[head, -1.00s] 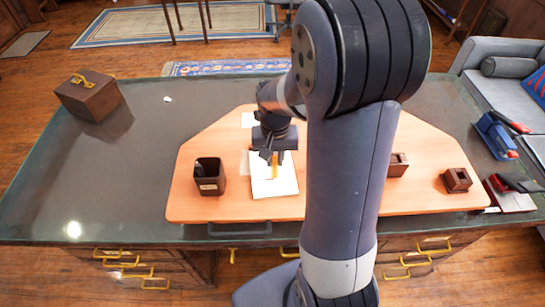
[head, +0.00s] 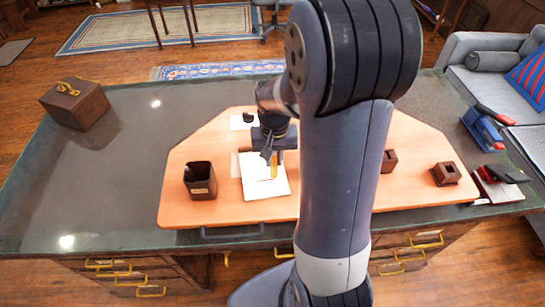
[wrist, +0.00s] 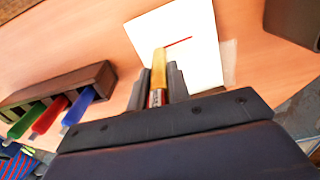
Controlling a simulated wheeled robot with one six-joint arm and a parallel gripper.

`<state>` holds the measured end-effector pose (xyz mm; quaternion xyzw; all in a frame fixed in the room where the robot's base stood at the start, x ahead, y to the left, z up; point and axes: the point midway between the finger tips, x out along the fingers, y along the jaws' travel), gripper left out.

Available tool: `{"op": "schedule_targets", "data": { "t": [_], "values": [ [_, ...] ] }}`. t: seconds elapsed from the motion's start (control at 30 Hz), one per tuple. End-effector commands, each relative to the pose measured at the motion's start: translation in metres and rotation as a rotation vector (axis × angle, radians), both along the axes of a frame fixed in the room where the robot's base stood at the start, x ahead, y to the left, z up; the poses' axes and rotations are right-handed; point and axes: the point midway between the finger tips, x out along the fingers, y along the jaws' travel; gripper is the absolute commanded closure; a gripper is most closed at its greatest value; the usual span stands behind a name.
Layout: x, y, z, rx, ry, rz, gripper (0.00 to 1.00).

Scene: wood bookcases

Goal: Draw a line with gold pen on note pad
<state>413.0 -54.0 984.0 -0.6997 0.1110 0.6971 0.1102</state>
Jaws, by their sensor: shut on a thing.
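The gold pen (head: 274,166) is held in my gripper (head: 270,157), its tip down at the note pad. In the wrist view my gripper (wrist: 160,84) is shut on the gold pen (wrist: 158,65), with a finger on each side. The white note pad (head: 262,187) lies on the wooden board, and it also shows in the wrist view (wrist: 200,60). A short red line (wrist: 179,43) is on the pad, running right from near the pen's tip. I cannot tell whether the tip touches the paper.
A dark pen cup (head: 200,181) stands left of the pad on the wooden board (head: 215,150). A holder (wrist: 70,85) with green, red and blue items is at left in the wrist view. Small brown boxes (head: 446,174) and staplers (head: 485,130) are at right. A wooden box (head: 75,102) is far left.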

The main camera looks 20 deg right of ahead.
Motion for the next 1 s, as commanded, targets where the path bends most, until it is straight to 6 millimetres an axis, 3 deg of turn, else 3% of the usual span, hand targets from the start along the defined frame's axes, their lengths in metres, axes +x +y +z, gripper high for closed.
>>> {"op": "schedule_targets", "data": {
  "t": [1.0],
  "values": [
    [0.006,0.028,0.001,0.001,0.003,0.001,1.0]
  ]
}}
